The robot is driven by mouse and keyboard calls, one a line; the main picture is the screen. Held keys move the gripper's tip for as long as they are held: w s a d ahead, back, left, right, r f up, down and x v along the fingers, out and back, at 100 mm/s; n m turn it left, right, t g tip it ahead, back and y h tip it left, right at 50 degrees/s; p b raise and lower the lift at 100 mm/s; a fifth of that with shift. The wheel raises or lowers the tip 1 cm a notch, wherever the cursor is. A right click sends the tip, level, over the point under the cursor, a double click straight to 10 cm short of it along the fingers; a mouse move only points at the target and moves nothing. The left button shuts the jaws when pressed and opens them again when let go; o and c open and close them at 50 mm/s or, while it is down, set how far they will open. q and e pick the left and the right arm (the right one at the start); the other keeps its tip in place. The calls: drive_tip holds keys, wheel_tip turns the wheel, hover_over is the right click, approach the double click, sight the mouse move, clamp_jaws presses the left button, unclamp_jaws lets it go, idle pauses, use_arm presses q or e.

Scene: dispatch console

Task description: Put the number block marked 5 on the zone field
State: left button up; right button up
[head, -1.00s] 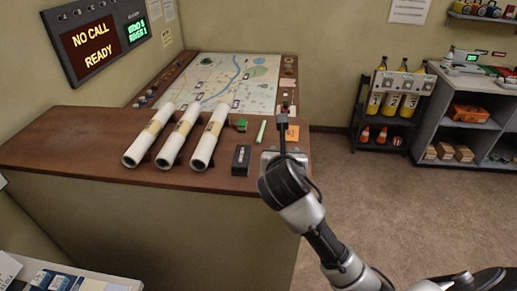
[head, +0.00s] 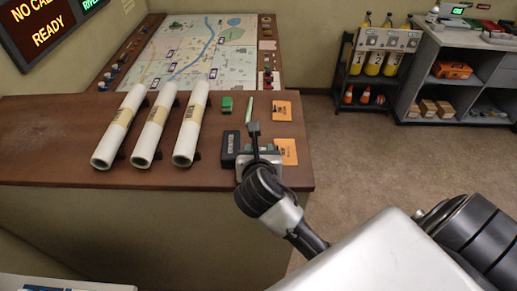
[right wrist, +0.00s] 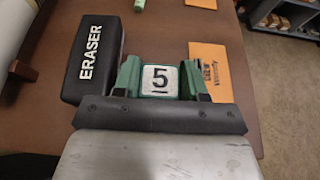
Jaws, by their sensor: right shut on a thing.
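My right gripper (right wrist: 160,84) is shut on a small block marked 5 (right wrist: 160,80), held between its green fingers, the number facing up in the right wrist view. In the head view the right gripper (head: 259,151) is over the counter (head: 60,150) near its front edge, between the black eraser (head: 230,147) and an orange card (head: 288,151). Its wrist hides most of the block there. Whether the block touches the counter, I cannot tell. I cannot pick out the zone field with certainty; a map board (head: 195,55) lies behind the counter. My left gripper is not in view.
Three white paper rolls (head: 155,130) lie left of the eraser. A green object (head: 226,105), a pale green stick (head: 249,113) and another orange card (head: 282,110) lie behind the gripper. A bottle rack (head: 375,70) and grey shelves (head: 455,85) stand across the floor.

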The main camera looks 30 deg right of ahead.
drive_tip(key=shift+s+a, duration=0.1)
drive_tip(key=shift+s, duration=0.05)
drive_tip(key=shift+s+a, duration=0.1)
drive_tip(key=shift+s, duration=0.05)
drive_tip(key=o, duration=0.5)
drive_tip(key=shift+s, duration=0.1)
drive_tip(key=shift+o, duration=0.7)
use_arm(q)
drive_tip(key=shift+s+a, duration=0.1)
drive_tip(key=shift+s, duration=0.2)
use_arm(e)
drive_tip(key=shift+w, duration=0.2)
